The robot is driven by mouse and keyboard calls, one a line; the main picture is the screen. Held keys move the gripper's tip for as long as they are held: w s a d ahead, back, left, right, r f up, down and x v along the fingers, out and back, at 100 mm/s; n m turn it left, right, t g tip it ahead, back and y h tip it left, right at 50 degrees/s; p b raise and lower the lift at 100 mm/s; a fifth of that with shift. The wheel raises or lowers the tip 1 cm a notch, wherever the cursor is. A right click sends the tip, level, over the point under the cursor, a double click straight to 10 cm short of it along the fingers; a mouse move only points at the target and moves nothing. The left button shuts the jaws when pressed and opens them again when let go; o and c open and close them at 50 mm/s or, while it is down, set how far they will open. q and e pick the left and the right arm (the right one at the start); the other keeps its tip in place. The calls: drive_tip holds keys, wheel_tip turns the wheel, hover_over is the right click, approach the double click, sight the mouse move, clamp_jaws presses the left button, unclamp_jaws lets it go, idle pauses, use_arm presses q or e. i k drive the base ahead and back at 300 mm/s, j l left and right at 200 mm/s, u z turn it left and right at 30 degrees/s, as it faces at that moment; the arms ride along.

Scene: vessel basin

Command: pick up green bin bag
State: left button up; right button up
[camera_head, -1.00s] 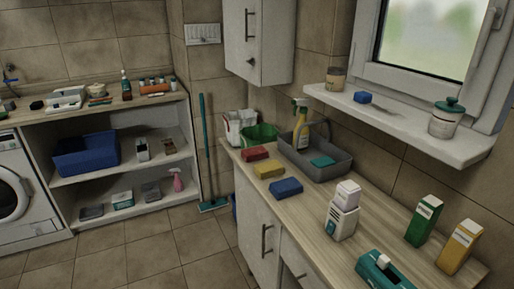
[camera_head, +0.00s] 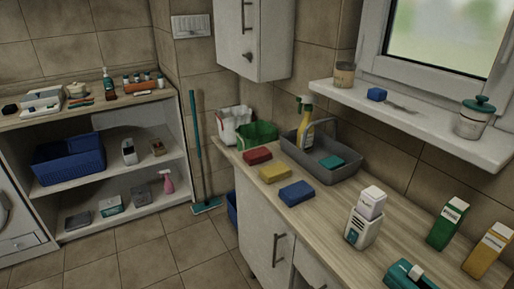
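A green bag-like thing (camera_head: 257,134), which looks like the green bin bag, is at the far left end of the wooden counter. Neither of my grippers shows in the head view.
The wooden counter (camera_head: 335,205) holds red, yellow and blue sponges, a grey caddy (camera_head: 346,165) with a spray bottle, and several boxes. A teal mop (camera_head: 206,205) leans left of the counter. A shelf unit (camera_head: 120,210) stands at left. The floor (camera_head: 150,262) between is clear.

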sight(259, 133)
drive_tip(key=i+j+u, duration=0.9)
drive_tip(key=i+j+z, duration=0.1)
drive_tip(key=i+z, duration=0.2)
drive_tip(key=i, duration=0.15)
drive_tip(key=i+j+z, duration=0.6)
drive_tip(key=i, duration=0.25)
drive_tip(key=i+z, duration=0.1)
drive_tip(key=z, duration=0.3)
drive_tip(key=i+z, duration=0.15)
drive_tip(key=z, duration=0.3)
drive_tip(key=i+j+z, duration=0.1)
drive_tip(key=z, duration=0.3)
drive_tip(key=i+j+z, duration=0.1)
drive_tip(key=z, duration=0.35)
